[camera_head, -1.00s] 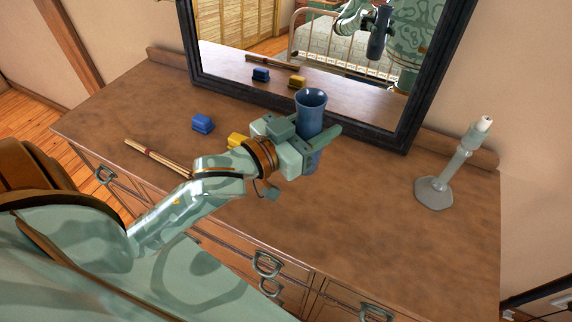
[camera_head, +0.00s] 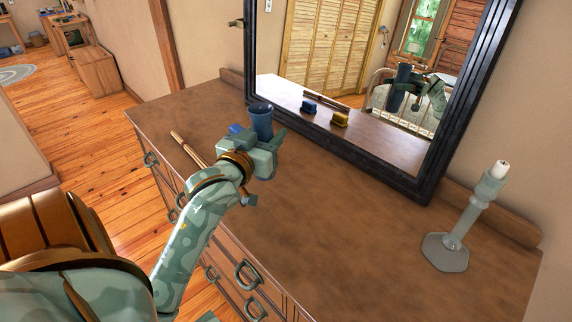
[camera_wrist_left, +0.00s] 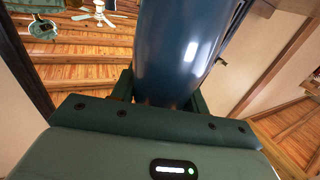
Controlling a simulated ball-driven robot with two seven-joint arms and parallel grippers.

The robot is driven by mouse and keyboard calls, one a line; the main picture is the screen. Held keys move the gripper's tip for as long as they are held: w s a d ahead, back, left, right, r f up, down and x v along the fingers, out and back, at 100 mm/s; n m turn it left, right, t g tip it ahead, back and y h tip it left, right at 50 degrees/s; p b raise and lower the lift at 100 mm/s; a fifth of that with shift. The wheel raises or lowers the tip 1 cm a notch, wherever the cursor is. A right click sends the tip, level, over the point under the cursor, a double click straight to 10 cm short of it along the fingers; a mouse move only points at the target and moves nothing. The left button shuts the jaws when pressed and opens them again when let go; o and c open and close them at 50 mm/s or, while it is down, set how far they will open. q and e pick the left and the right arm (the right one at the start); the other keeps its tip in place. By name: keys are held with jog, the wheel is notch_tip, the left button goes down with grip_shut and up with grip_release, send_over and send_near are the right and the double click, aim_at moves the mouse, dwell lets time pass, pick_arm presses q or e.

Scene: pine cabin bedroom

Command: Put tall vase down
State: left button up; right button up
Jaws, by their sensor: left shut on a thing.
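The tall vase (camera_head: 261,118) is dark blue and roughly upright over the left part of the brown dresser top (camera_head: 350,195). My left gripper (camera_head: 268,143) is shut around the vase, which also fills the upper middle of the left wrist view (camera_wrist_left: 185,50). The mirror shows a reflection of the vase and gripper. My right gripper is not in view.
A grey candlestick (camera_head: 463,225) stands at the dresser's right. A blue box (camera_head: 236,129) is partly hidden behind my gripper, and sticks (camera_head: 187,148) lie left of it. The black-framed mirror (camera_head: 375,165) stands at the back. The dresser's middle is clear.

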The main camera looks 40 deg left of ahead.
pick_arm(q)
jog(key=w+f+b, duration=0.5)
jog(key=w+f, duration=0.1)
jog(key=f, duration=0.3)
jog(key=shift+a, duration=0.3)
jog(key=o, duration=1.1)
jog(key=shift+f, duration=0.25)
jog(key=p+v, duration=0.1)
jog(key=v, duration=1.1)
jog(key=shift+r+p, duration=0.25)
jog(key=shift+p, duration=0.15)
